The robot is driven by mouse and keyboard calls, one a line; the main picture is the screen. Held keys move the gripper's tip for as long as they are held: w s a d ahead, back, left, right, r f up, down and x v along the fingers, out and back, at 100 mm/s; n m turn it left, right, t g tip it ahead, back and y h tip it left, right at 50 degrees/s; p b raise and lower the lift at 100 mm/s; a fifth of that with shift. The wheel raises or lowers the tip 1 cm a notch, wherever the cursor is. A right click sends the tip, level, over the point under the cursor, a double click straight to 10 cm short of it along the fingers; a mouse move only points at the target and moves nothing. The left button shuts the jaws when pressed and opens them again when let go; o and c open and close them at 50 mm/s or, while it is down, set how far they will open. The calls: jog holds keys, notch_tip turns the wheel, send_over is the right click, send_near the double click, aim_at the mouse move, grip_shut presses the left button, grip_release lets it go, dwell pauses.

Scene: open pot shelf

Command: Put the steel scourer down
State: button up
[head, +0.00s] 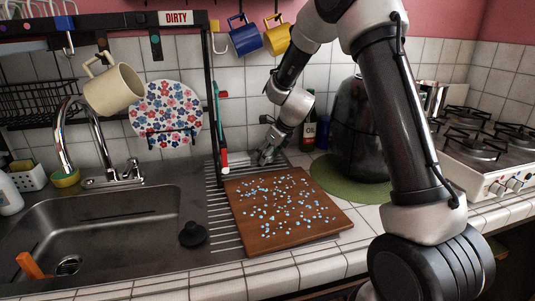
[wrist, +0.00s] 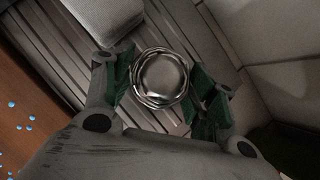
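The steel scourer (wrist: 162,78) is a round, shiny coil of metal in the wrist view. It sits between the green-padded fingers of my gripper (wrist: 168,82), and both pads appear to touch its sides. In the head view my gripper (head: 267,153) points down over the back right of the ribbed steel drainboard (head: 222,226), behind the cutting board. The scourer cannot be made out there. The drainboard's ribs (wrist: 200,45) show beneath the scourer in the wrist view. Whether the scourer touches them I cannot tell.
A wooden cutting board (head: 290,228) with blue and white bits lies in front of my gripper. A pale block (wrist: 100,20) lies close by on the drainboard. An oil bottle (head: 308,132) and a dark round appliance (head: 357,135) stand to the right. The sink (head: 110,230) is left.

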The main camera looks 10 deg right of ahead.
jog(key=o, duration=0.3)
jog(key=shift+s+f, duration=0.15)
jog(key=shift+f, duration=0.55)
jog(key=shift+r, duration=0.15)
